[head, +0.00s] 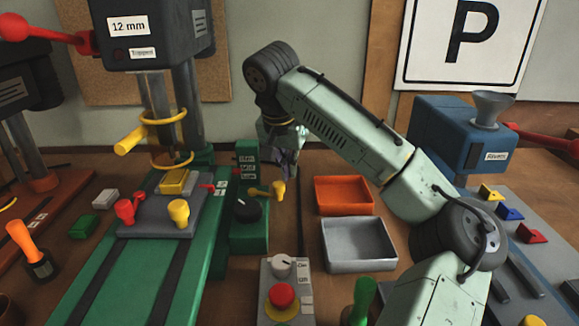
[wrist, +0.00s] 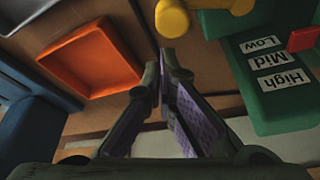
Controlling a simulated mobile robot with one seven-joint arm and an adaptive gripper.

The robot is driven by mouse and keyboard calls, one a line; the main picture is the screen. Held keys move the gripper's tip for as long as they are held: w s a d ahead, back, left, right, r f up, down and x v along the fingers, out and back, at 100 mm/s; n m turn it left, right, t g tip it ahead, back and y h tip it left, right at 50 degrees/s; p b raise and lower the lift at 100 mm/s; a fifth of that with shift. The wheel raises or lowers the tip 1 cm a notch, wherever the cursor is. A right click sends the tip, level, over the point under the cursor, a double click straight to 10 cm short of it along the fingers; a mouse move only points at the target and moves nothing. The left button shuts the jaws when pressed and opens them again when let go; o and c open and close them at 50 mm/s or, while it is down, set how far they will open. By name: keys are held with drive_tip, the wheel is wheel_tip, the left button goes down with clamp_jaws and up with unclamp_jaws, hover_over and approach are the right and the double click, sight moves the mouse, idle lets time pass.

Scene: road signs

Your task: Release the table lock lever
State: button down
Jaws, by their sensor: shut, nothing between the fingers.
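A drill press stands at the left. A yellow lever with a ring (head: 130,141) sits around its column, above a grey work plate (head: 158,219). Another yellow lever (head: 268,190) sticks out of the green box (head: 250,227) beside the green base; its yellow knob (wrist: 172,18) shows at the top of the wrist view. No label tells which lever is the table lock. My gripper (head: 285,160) is behind and slightly right of the green box, apart from both levers. In the wrist view my gripper (wrist: 166,62) has its fingertips together, with nothing between them.
Orange (head: 343,196) and grey (head: 358,245) trays lie right of the green box. A panel with a red button (head: 282,297) stands in front. A green block (wrist: 272,80) labelled High, Mid, Low is right of the fingers. A blue machine (head: 455,135) stands at the right.

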wheel_tip(320, 180, up, 10)
drive_tip(key=shift+d+f, duration=0.15)
drive_tip(key=shift+d, duration=0.05)
idle(0.4)
drive_tip(key=shift+w+f, duration=0.1)
